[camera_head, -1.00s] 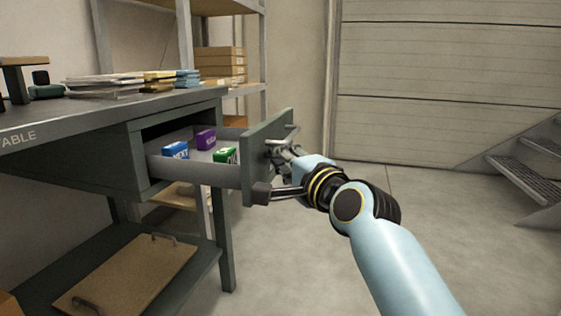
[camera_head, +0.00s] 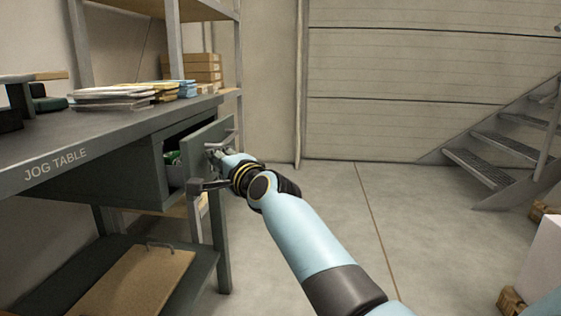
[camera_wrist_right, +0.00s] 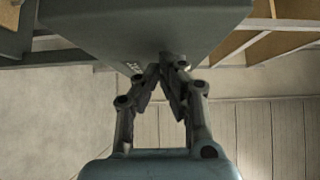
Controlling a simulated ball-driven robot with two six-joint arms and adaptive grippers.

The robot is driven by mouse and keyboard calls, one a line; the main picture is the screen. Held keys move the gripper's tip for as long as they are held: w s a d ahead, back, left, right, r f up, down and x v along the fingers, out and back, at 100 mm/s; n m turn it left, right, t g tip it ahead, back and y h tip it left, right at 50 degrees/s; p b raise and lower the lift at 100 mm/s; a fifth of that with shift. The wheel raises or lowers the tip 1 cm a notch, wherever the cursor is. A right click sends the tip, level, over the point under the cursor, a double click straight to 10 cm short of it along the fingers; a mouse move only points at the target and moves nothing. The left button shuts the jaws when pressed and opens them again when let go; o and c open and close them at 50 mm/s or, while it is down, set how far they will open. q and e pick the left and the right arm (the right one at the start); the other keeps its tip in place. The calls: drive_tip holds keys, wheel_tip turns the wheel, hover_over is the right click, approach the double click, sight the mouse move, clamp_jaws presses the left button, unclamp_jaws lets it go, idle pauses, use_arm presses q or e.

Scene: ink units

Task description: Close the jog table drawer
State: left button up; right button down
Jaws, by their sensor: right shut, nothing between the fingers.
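The jog table (camera_head: 110,142) stands at the left in the head view, with its name on the front edge. A green box (camera_head: 172,158) shows inside the gap; the rest of the inside is hidden. My right gripper (camera_head: 210,153) is at the outer face of the drawer front, beside the handle, and seems to touch it. In the right wrist view the fingers (camera_wrist_right: 165,68) are shut and empty, tips against the grey panel. My left gripper is not in view.
Stacks of paper (camera_head: 115,93) and a dark green thing lie on the table top. A lower shelf holds a brown board (camera_head: 130,280). A rack with cardboard boxes (camera_head: 192,68) stands behind. Metal stairs (camera_head: 500,150) rise at the right. The floor (camera_head: 350,200) between is clear.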

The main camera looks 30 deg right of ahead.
sight(200, 160)
drive_tip(key=w+a, duration=0.2)
drive_tip(key=a, duration=0.1)
drive_tip(key=shift+w+a, duration=0.15)
drive_tip(key=shift+a, duration=0.1)
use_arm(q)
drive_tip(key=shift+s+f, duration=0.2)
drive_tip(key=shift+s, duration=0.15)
use_arm(e)
drive_tip(key=shift+a, duration=0.1)
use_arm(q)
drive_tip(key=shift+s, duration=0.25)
